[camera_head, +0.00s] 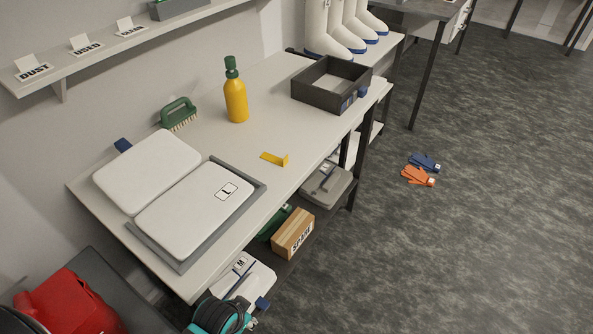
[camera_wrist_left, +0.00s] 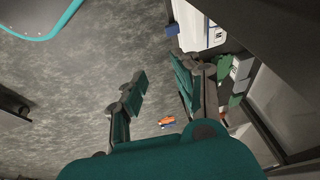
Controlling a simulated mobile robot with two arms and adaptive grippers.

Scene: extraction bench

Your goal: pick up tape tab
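The tape tab (camera_head: 274,159) is a small yellow strip with one end bent up. It lies on the light bench top (camera_head: 285,100) near the front edge, right of the white panel marked L. My left gripper (camera_wrist_left: 160,75) shows only in the left wrist view. Its two dark green fingers are apart with nothing between them, and the floor shows behind. The tape tab is not seen in that view. My right gripper is in neither view.
A yellow bottle (camera_head: 235,97), green brush (camera_head: 178,114) and dark open box (camera_head: 331,84) stand on the bench. White panels (camera_head: 195,208) fill its near left part. The lower shelf holds a cardboard box (camera_head: 293,234). Gloves (camera_head: 417,176) lie on the floor.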

